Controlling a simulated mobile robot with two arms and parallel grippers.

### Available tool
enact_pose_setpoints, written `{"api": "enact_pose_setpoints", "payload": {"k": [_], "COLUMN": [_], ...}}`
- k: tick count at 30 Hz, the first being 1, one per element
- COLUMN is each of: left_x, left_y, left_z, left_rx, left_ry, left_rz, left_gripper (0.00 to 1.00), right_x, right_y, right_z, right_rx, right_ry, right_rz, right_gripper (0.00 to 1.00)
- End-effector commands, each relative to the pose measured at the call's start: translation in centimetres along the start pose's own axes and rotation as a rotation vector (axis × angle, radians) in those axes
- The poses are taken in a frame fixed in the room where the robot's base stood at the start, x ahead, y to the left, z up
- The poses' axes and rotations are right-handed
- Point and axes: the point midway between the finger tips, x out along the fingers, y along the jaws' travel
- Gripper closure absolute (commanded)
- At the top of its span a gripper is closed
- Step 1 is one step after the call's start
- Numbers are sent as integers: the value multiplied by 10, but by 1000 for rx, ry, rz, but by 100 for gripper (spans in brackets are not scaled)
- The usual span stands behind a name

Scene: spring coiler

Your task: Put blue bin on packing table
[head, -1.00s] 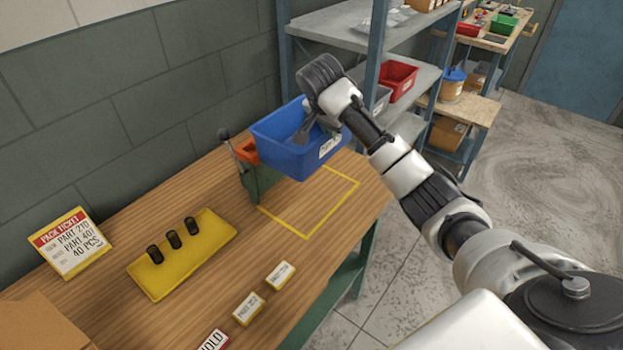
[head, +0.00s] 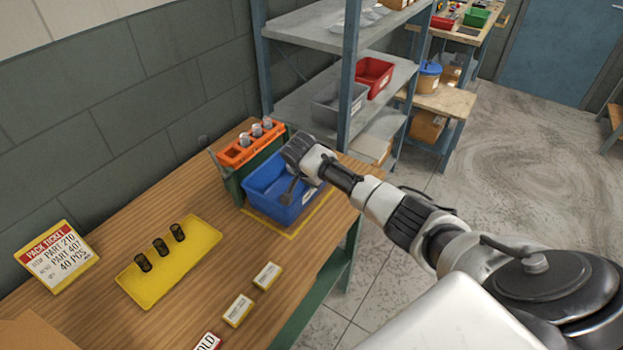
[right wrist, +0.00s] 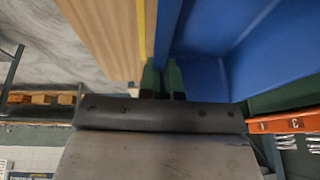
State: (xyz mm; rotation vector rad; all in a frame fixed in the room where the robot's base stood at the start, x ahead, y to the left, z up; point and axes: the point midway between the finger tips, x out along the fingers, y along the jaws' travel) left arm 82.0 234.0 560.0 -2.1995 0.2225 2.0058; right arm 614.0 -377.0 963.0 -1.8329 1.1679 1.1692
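The blue bin (head: 290,208) is upright at the far right end of the packing table (head: 245,248), within or just over the yellow outline (head: 291,236). I cannot tell whether its base touches the tabletop. My right gripper (head: 300,190) is shut on the bin's right-hand wall; one dark finger shows inside the bin. In the right wrist view the green fingertips (right wrist: 163,80) straddle the blue wall, with the bin's inside (right wrist: 240,40) on the right and the wood top on the left. My left gripper is not in view.
An orange-topped green rack (head: 240,152) holding several cylinders stands close behind the bin. A yellow tray (head: 195,255) with 3 dark cylinders, label cards (head: 267,275) and a pack ticket (head: 57,255) lie nearer. A metal shelf (head: 300,105) stands behind the table's far end.

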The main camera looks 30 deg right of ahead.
Motion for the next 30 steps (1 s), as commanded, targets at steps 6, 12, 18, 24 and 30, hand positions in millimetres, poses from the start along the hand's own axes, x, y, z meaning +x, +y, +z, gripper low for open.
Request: {"api": "enact_pose_setpoints", "payload": {"k": [6,12,18,24,30], "left_x": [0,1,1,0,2], "left_y": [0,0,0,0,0], "left_z": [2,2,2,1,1], "left_rx": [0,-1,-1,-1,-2], "left_ry": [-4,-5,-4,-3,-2], "left_rz": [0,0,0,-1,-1], "left_gripper": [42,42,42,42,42], "right_x": [-1,2,2,-2,-30], "right_y": [-1,0,0,0,-1], "right_z": [0,1,1,-1,0], "right_rx": [1,0,0,0,-1], "right_ry": [1,0,0,1,0], "right_rz": [-2,0,0,-1,-5], "right_gripper": [100,81,71,71,71]}}
